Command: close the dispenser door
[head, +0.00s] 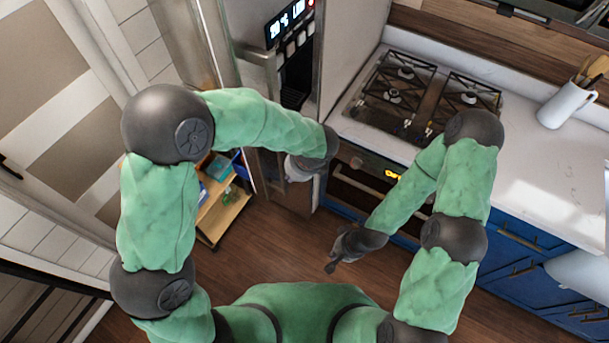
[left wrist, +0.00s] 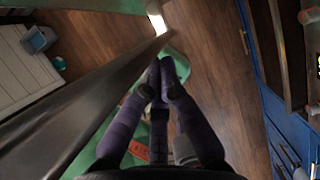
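The dispenser door (head: 262,70) is a tall metal panel with a lit display (head: 289,22) and a dark dispensing recess (head: 296,82). It stands left of the stove; how far it is open cannot be told. My left gripper is at the end of the left arm, low in front of the panel, and its fingers are mostly hidden in the head view. In the left wrist view its fingertips (left wrist: 162,68) are together with nothing visible between them, beside a long dark panel edge (left wrist: 90,85). My right gripper (head: 333,266) hangs over the floor, its small fingers unclear.
A gas stove (head: 400,95) and oven stand to the right of the panel, with a white counter (head: 530,165) and blue cabinets (head: 525,250). A white pitcher (head: 567,103) holds utensils. A small wooden shelf (head: 222,218) with items stands at left. The wooden floor between is clear.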

